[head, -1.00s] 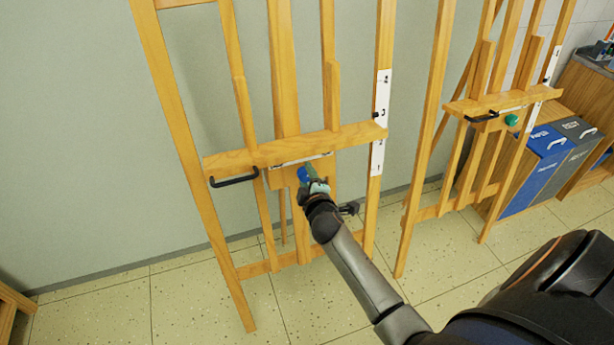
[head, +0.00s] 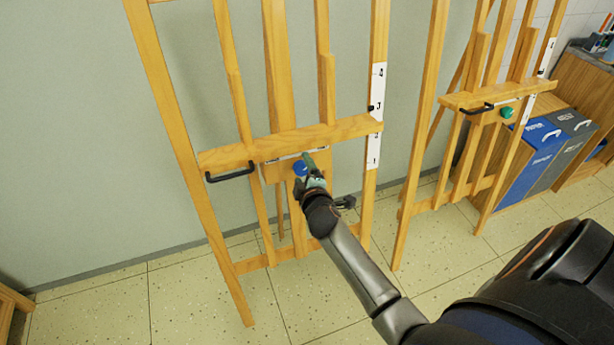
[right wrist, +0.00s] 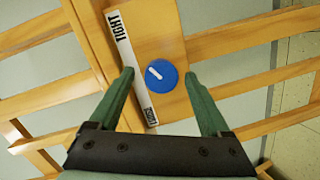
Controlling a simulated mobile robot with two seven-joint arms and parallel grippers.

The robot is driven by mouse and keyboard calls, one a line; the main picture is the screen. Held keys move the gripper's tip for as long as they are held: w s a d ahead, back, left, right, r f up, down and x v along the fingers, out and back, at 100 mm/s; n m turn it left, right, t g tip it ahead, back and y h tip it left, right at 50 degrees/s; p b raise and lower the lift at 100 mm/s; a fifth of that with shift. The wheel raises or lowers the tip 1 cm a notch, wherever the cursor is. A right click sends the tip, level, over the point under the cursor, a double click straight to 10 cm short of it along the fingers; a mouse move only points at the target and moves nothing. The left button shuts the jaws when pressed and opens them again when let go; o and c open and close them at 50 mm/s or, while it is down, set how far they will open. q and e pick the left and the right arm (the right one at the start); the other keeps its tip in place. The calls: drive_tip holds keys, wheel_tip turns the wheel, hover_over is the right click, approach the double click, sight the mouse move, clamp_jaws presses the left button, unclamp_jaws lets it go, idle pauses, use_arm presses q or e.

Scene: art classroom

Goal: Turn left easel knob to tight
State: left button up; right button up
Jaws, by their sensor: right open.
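The left easel's blue round knob (head: 300,169) sits on the board just below the easel's crossbar (head: 290,142). In the right wrist view the knob (right wrist: 161,75) has a white pointer mark slanting to the upper left. A white label strip (right wrist: 130,65) beside it reads TIGHT at its top end and LOOSE at its bottom end. My right gripper (right wrist: 159,78) is open, its green fingertips to either side of the knob in that view, with visible gaps. In the head view my right gripper (head: 312,172) is just right of the knob. My left gripper is out of view.
A black handle (head: 231,173) sticks out from the left of the crossbar. A second easel (head: 497,97) with a green knob (head: 507,112) stands to the right, near blue and grey bins (head: 535,150). Floor in front of the left easel is clear.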

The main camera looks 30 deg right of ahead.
drive_tip(key=v, duration=1.2)
drive_tip(key=shift+s+a+f, duration=0.1)
drive_tip(key=shift+s, duration=0.05)
drive_tip(key=s+a+f+m+g+y, duration=0.4)
drive_tip(key=s+a+f+m+y, duration=0.3)
drive_tip(key=s+a+f, duration=0.5)
drive_tip(key=s+f, duration=0.3)
drive_tip(key=f, duration=0.1)
drive_tip(key=shift+s+a+m+y, duration=0.3)
drive_tip(key=shift+a+m+y, duration=0.05)
drive_tip(key=shift+m+y, duration=0.05)
drive_tip(key=shift+f, duration=0.1)
